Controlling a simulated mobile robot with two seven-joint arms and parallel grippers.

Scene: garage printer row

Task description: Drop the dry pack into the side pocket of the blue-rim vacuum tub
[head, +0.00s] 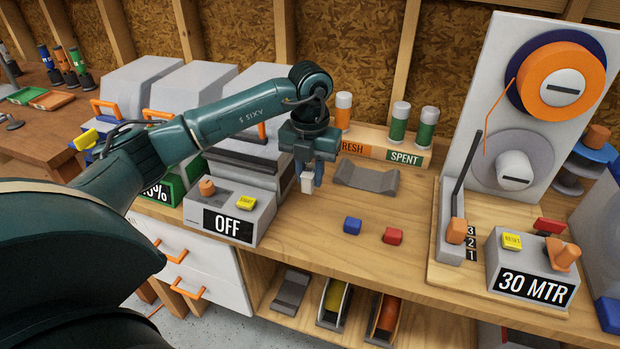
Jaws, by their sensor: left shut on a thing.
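My left gripper (309,172) hangs over the bench, pointing down, shut on a small white block-like pack (308,184). The pack sits between the fingertips, above the wooden bench top, in front of the grey cradle. I cannot read any mark on it, so I cannot confirm that it is the dry pack. I cannot make out a blue-rimmed tub with a side pocket. At the right edge are a cut-off grey round shape (603,222) and a blue part (609,314), neither clear enough to name. My right gripper is not in view.
A rack marked FRESH and SPENT (382,153) holds canisters behind a grey cradle (366,178). An OFF box (228,216) stands left; a tall spool panel (500,110) and 30 MTR box (532,270) stand right.

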